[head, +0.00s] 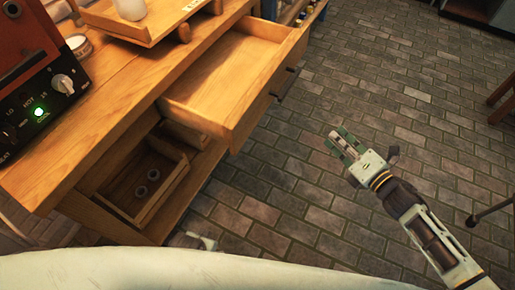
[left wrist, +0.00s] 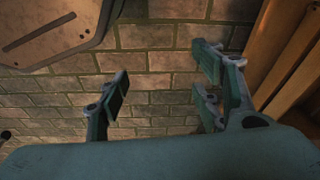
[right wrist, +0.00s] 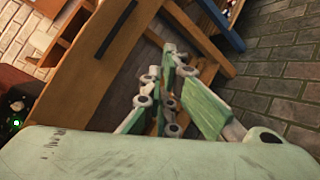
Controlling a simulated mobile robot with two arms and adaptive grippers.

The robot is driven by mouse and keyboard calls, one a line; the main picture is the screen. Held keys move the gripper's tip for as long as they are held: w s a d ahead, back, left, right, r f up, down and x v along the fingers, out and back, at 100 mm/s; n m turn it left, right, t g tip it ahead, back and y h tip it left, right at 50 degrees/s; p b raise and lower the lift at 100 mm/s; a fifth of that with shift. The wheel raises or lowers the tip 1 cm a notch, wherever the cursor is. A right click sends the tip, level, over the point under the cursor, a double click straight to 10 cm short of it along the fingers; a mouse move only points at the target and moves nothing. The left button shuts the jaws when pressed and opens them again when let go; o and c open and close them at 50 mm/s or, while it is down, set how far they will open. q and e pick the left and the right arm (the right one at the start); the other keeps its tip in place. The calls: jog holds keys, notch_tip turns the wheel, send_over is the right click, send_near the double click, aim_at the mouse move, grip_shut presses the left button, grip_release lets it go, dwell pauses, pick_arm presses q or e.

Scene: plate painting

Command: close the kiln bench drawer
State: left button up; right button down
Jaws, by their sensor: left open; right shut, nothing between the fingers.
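The kiln bench drawer (head: 228,92) is pulled well out of the wooden bench (head: 110,92). It looks empty inside, and dark handles show on its front. My right gripper (head: 345,145) is shut and empty, over the brick floor to the right of the drawer front and apart from it. In the right wrist view its fingers (right wrist: 172,75) point toward wooden furniture, with a broad wooden panel (right wrist: 92,65) beside them. My left gripper (left wrist: 165,90) is open and empty above the brick floor in the left wrist view. I cannot make it out clearly in the head view.
A kiln control box (head: 40,105) with a knob and green light stands on the bench at left. A wooden tray (head: 150,28) sits at the back of the bench top. An open lower compartment (head: 140,190) holds small rings. The brick floor (head: 400,90) at right is mostly clear.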

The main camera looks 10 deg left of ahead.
jog(key=s+a+r+n+g+y+b, duration=0.35)
jog(key=a+n, duration=0.25)
jog(key=n, duration=0.3)
jog(key=n+g+y+b, duration=0.3)
jog(key=n+g+b, duration=0.1)
jog(key=n, duration=0.5)
send_near(243, 132)
jog(key=p+x, duration=0.1)
jog(key=x, duration=0.4)
jog(key=shift+a+r+p, duration=0.1)
jog(key=shift+a+p, duration=0.15)
jog(key=shift+p, duration=0.05)
jog(key=shift+x, duration=0.8)
pick_arm(q)
jog(key=x, duration=0.3)
jog(key=shift+w+f, duration=0.25)
jog(key=shift+w, duration=0.25)
